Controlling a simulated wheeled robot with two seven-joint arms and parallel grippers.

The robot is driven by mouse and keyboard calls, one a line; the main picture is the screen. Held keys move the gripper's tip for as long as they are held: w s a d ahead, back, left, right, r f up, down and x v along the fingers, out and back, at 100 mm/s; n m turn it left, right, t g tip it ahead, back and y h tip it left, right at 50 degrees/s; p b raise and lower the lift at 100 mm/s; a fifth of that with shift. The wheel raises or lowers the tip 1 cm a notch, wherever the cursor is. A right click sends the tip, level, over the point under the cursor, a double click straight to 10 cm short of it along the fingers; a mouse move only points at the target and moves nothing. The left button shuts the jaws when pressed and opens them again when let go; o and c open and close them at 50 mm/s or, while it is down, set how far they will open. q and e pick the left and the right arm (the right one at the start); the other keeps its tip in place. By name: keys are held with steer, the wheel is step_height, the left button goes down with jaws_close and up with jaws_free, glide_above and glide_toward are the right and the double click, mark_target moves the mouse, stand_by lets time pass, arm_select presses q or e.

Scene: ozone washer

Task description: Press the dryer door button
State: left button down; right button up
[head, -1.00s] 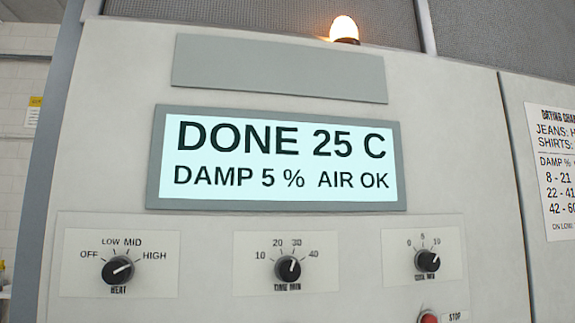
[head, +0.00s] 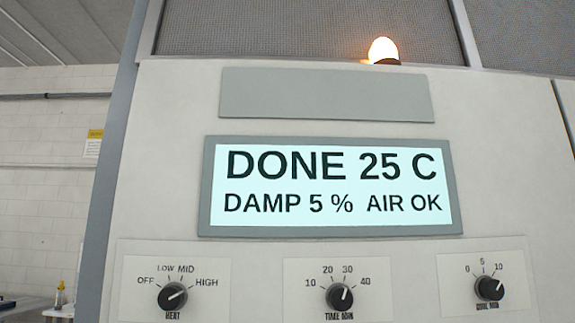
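The dryer front (head: 160,130) fills most of the head view. Its lit display (head: 332,188) reads "DONE 25 C" and "DAMP 5 % AIR OK". Below it are three black knobs: the heat knob (head: 172,297) points toward HIGH, the time knob (head: 339,297) points near 30, and the cool knob (head: 489,288) points near 10. No door button is in view; the panel below the knobs is cut off by the frame. Neither of my grippers is in view.
An orange lamp (head: 384,51) glows on top of the dryer. A blank grey plate (head: 326,95) sits above the display. A white tiled wall (head: 45,130) with a yellow-topped notice (head: 94,143) is at the left. A bottle (head: 60,296) stands on a surface at the lower left.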

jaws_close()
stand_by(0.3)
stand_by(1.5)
